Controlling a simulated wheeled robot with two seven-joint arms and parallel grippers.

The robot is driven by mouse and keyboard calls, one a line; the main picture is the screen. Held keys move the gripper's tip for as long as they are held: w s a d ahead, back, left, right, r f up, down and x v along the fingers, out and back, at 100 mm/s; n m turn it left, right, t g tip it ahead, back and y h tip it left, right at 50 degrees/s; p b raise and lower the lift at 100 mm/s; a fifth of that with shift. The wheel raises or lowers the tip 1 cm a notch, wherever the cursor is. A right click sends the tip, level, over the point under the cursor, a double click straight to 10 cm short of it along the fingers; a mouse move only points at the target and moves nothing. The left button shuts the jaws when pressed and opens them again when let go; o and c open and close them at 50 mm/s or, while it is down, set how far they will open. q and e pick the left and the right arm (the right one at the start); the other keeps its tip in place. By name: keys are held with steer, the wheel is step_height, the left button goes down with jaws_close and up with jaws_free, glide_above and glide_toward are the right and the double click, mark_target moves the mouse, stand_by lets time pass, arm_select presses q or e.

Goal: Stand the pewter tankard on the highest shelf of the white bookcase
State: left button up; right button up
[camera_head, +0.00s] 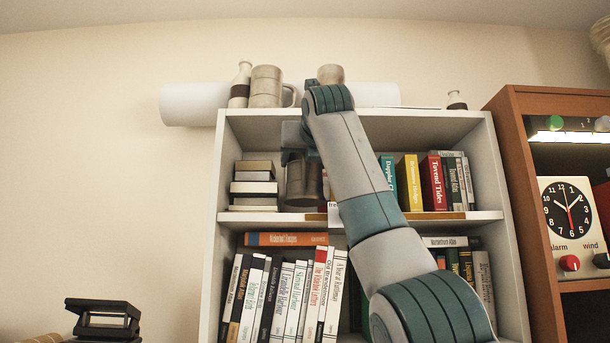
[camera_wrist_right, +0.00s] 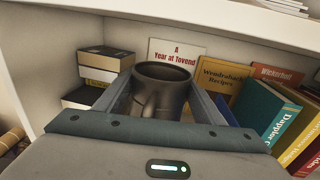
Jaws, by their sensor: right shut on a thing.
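The dark pewter tankard (camera_head: 303,190) is upright inside the top compartment of the white bookcase (camera_head: 212,270). My right gripper (camera_head: 294,157) reaches in from the front and is shut on the tankard, which also shows between the two fingers in the wrist view (camera_wrist_right: 160,88). The tankard's base is close to the compartment's floor, the highest inner shelf (camera_head: 270,217); I cannot tell whether it touches. My right forearm hides part of the compartment. My left gripper is not in view.
Stacked books (camera_head: 254,188) lie left of the tankard; upright books (camera_head: 433,183) stand to the right. A book (camera_wrist_right: 176,52) faces out behind it. A beige mug (camera_head: 266,87), a bottle (camera_head: 240,85) and a paper roll (camera_head: 192,104) are on the bookcase's top. A brown cabinet (camera_head: 520,150) adjoins at right.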

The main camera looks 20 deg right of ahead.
mark_target(305, 173)
step_height(305, 173, down, 2)
steer(key=shift+b, duration=0.35)
steer(key=shift+w+f, duration=0.1)
steer(key=shift+f, duration=0.2)
steer(key=shift+w+d+f, duration=0.1)
steer(key=shift+w+f, duration=0.1)
steer(key=shift+f, duration=0.05)
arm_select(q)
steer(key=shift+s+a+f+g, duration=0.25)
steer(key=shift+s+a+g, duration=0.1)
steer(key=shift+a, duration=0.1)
arm_select(e)
steer(key=shift+s, duration=0.15)
steer(key=shift+f, duration=0.1)
steer(key=o, duration=1.1)
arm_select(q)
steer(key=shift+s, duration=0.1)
